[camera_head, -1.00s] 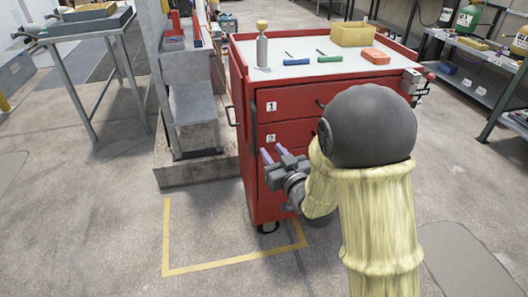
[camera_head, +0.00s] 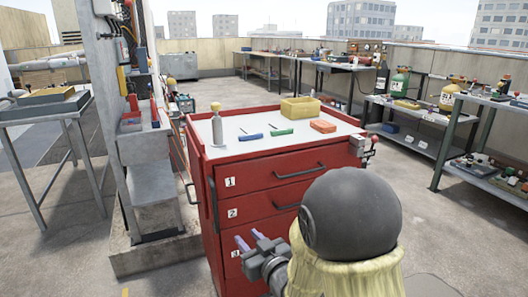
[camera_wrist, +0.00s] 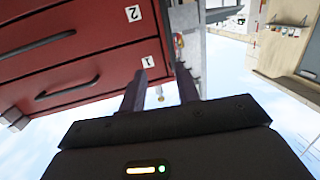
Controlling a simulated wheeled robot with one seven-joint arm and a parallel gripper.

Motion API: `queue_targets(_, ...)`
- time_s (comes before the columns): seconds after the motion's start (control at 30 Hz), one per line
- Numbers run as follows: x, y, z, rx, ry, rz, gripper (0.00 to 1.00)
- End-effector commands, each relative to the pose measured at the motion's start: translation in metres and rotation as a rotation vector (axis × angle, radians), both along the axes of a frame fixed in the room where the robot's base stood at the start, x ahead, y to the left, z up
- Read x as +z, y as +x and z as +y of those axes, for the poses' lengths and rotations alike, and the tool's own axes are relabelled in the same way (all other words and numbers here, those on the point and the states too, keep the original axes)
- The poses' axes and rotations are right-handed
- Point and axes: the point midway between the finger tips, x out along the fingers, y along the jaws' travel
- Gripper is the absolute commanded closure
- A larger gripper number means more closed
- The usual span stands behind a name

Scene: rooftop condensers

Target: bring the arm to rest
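My gripper (camera_head: 247,241) is in front of the red tool cart (camera_head: 258,190), near the drawer labelled 3, at the cart's left side. My arm is folded, with its dark round joint in front of the cart's right part. In the wrist view my gripper's two fingers (camera_wrist: 160,92) stand apart with nothing between them. The wrist view is upside down and shows the cart's drawer fronts (camera_wrist: 75,60) with labels 1 and 2. The cart's drawers look shut. The lowest part of the cart is hidden by my arm.
A grey table (camera_head: 45,112) stands left. Shelves (camera_head: 490,160) stand right, with open floor between.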

Motion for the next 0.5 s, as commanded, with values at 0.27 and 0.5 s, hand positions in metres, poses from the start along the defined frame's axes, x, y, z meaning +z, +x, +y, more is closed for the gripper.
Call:
queue_targets(0.27, -0.019, -0.002, -0.070, -0.199, -0.159, 0.270, 0.68)
queue_targets(0.5, -0.039, -0.036, -0.129, -0.345, -0.267, 0.560, 0.68)
